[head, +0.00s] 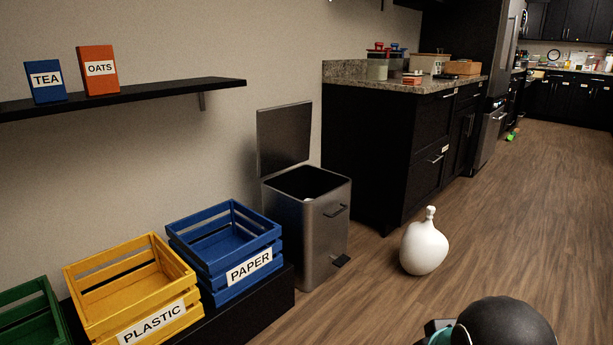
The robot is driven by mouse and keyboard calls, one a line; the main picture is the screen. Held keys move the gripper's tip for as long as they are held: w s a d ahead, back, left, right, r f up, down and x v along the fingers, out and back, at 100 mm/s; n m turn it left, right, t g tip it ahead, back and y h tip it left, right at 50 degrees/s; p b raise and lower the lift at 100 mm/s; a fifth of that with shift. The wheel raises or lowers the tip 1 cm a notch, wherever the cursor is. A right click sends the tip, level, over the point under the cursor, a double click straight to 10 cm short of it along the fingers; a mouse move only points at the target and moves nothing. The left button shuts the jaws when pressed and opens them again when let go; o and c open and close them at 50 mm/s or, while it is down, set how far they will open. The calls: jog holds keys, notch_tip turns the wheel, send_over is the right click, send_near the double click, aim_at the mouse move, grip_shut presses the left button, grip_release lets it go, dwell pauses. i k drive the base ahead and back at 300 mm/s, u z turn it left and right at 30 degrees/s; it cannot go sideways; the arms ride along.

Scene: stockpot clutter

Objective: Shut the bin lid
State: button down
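The bin (315,233) is a tall grey metal box standing against the wall, left of the dark counter. Its lid (284,138) is raised upright at the back left, so the dark opening (307,182) shows. Something small and pale shows inside the rim. Part of my arm shows at the bottom right, well apart from the bin. My gripper's fingers cannot be made out.
Blue (228,250), yellow (130,288) and green (28,318) crates sit on a low black bench at left. A wall shelf (130,98) holds two boxes. Open floor lies at right.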

aim_at(284, 132)
jog(key=i, duration=2.65)
